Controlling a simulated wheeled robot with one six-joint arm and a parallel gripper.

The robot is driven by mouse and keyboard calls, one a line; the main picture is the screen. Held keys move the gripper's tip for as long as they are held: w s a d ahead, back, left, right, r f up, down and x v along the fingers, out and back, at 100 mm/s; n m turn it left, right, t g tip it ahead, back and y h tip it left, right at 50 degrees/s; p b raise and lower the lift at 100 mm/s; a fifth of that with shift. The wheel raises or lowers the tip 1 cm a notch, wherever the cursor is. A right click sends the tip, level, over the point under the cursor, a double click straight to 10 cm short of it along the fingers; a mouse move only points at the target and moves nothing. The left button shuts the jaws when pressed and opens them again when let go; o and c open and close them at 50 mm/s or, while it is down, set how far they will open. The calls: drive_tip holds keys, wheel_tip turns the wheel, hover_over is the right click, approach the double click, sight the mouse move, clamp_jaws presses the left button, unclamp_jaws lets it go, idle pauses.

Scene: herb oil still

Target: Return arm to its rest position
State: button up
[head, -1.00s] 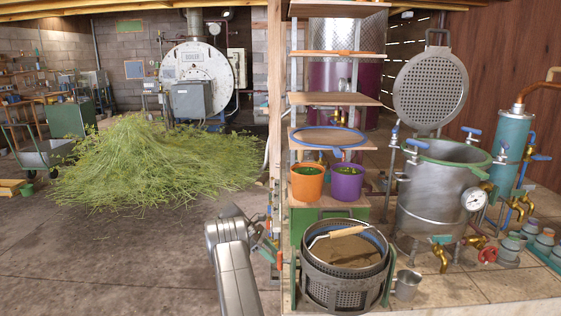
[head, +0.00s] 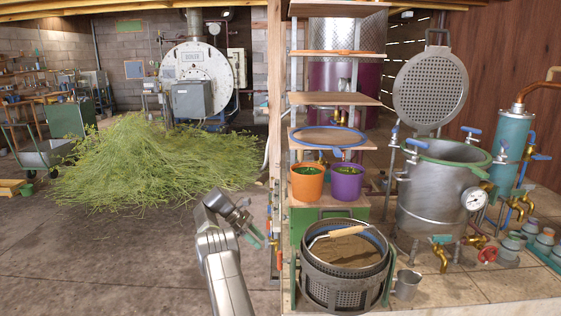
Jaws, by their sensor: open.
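My gripper (head: 259,238) shows in the lower middle of the head view, at the end of my grey arm (head: 222,262). It is open, and nothing shows between its fingers. It hangs over the bare floor, just left of the wooden post. It is apart from the perforated basket and the buckets to its right.
A wooden post (head: 274,120) stands close right of my gripper. Beyond it are a perforated basket (head: 345,290), an orange bucket (head: 307,184), a purple bucket (head: 346,184) and an open steel still (head: 437,205). A herb heap (head: 150,165) lies behind. The floor (head: 100,260) at left is clear.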

sight(280, 260)
drive_tip(key=x, duration=1.2)
drive_tip(key=shift+r, duration=0.15)
drive_tip(key=shift+s+d+p, duration=0.1)
drive_tip(key=shift+d+p, duration=0.05)
drive_tip(key=shift+p, duration=0.2)
drive_tip(key=shift+m+t, duration=0.3)
drive_tip(key=shift+t, duration=0.3)
drive_tip(key=shift+f+m+t, duration=0.2)
drive_tip(key=shift+m+t, duration=0.1)
drive_tip(key=shift+t, duration=0.4)
drive_tip(key=shift+m+t+b, duration=0.65)
drive_tip(key=shift+m+t, duration=0.05)
drive_tip(key=shift+t, duration=0.5)
